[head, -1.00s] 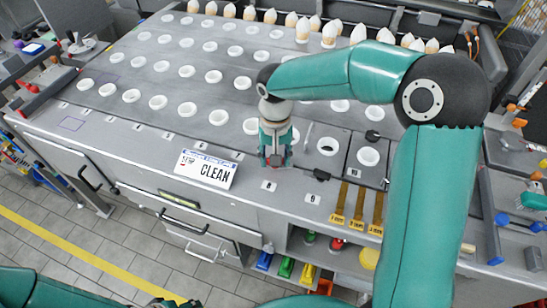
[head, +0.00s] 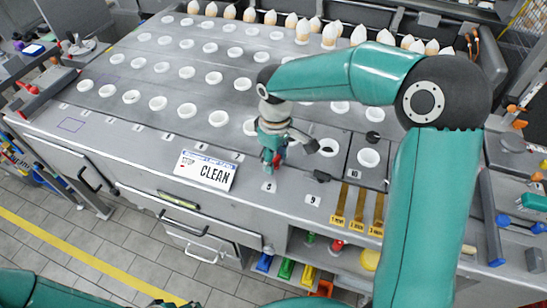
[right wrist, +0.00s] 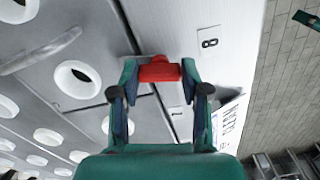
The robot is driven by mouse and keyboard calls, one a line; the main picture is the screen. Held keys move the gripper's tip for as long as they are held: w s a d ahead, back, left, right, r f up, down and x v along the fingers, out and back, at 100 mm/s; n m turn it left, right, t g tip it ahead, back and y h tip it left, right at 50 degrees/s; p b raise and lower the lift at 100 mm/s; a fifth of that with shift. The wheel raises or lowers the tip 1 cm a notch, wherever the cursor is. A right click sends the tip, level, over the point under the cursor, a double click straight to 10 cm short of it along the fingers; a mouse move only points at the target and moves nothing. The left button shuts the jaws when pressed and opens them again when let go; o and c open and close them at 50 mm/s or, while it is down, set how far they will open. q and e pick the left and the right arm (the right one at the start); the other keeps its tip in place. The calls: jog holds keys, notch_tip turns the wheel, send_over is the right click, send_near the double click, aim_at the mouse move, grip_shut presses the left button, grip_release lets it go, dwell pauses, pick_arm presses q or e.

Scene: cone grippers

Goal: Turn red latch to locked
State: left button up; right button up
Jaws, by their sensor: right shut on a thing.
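The red latch (right wrist: 159,72) is between the fingertips of my right gripper (right wrist: 160,75) in the right wrist view, close to a plate marked 8 (right wrist: 209,43). The gripper is shut on it. In the head view my right gripper (head: 271,160) points down at the front part of the grey table, right of the CLEAN sign (head: 205,170). Only a little red shows between its fingers there, so the latch's exact angle cannot be told.
The grey table (head: 130,125) has rows of white ring holders, with several white-tipped cones (head: 357,34) along the back. A shelf below holds coloured items. A cup-like holder (head: 368,158) stands right of the gripper.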

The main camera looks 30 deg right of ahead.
aim_at(275, 159)
jog(key=shift+r+n, duration=0.1)
jog(key=shift+n, duration=1.3)
jog(key=o, duration=1.1)
jog(key=shift+o, duration=0.2)
notch_tip(275, 159, up, 12)
